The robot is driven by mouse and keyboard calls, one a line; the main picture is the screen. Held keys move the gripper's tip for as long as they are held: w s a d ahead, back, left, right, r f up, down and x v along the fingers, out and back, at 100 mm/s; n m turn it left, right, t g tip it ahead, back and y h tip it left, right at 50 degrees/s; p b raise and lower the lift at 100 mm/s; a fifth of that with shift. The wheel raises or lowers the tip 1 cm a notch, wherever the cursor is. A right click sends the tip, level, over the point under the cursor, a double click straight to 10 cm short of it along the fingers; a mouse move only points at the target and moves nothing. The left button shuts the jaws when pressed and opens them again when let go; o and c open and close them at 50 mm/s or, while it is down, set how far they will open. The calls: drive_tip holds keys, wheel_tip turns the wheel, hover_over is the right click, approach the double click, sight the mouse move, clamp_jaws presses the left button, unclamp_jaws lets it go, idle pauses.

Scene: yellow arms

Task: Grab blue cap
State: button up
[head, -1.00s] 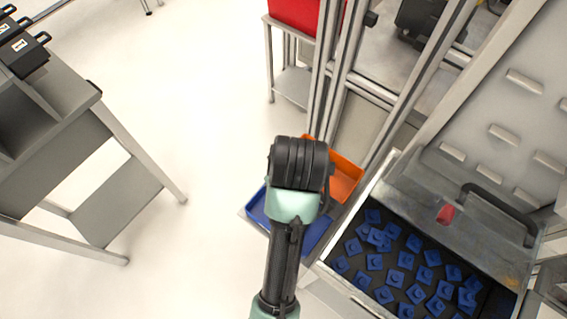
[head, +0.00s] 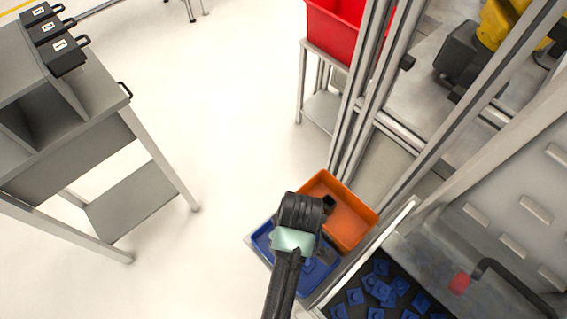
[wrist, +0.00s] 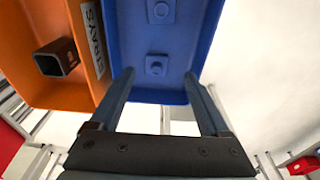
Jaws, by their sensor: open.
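Two blue caps lie in a blue tray. In the wrist view one cap (wrist: 156,65) is near the tray's edge and another (wrist: 160,11) is further up. My gripper (wrist: 158,74) is open and empty, with its two fingers apart on either side of the nearer cap in that view; contact cannot be told. In the head view the blue tray (head: 262,239) is partly covered by my arm, which also hides the fingers. Several more blue caps (head: 381,290) lie in a dark-bottomed bin at the lower right.
An orange tray (head: 357,228) with a dark square part (head: 329,202) adjoins the blue tray. A metal frame (head: 358,95) and a red bin (head: 335,29) stand behind. A grey table (head: 75,160) with black boxes is at left; open floor lies between.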

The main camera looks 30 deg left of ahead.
drive_tip(key=f, duration=0.2)
drive_tip(key=a+f, duration=0.1)
drive_tip(key=f, duration=0.1)
drive_tip(key=shift+w+f, duration=0.1)
drive_tip(key=shift+w, duration=0.3)
drive_tip(key=shift+d, duration=0.1)
clamp_jaws()
